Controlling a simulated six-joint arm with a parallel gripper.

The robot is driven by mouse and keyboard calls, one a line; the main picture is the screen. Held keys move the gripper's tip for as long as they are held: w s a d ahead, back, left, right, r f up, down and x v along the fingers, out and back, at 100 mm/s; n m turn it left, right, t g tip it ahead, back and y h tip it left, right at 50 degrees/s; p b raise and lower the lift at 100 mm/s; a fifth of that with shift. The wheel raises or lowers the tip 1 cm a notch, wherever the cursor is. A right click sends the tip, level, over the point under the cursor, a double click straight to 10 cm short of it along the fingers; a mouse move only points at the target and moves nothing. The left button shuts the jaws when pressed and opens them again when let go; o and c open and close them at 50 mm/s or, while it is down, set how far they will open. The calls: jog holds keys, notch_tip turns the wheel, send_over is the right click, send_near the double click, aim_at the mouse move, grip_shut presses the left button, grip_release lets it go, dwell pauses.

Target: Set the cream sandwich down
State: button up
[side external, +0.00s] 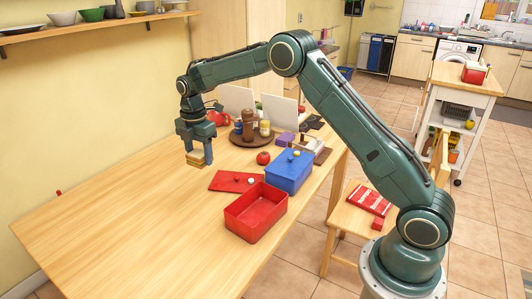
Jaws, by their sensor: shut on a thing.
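The cream sandwich (195,160) is a small light-brown block with layers at the lower end of my gripper. My gripper (196,152) points down and is shut on the sandwich. The sandwich is over the left-middle part of the wooden table (120,210), at or just above its surface; I cannot tell if it touches. The fingers hide part of its top.
An open red box (240,225), its flat red lid (235,181) and a closed blue box (288,173) stand to the right. A tomato (263,158) and a dark round tray (236,138) with shakers are behind. The table's left and front are clear.

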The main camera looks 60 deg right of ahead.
jog(key=m, duration=0.2)
send_over(248, 219)
jog(key=s+a, duration=0.2)
jog(key=a, duration=0.1)
notch_tip(248, 219, down, 16)
jog(key=shift+d+r, duration=0.1)
jog(key=shift+r, duration=0.15)
dwell(0.7)
jog(key=shift+f, duration=1.9)
jog(key=shift+f, duration=0.1)
jog(key=o, duration=0.9)
jog(key=shift+o, duration=0.4)
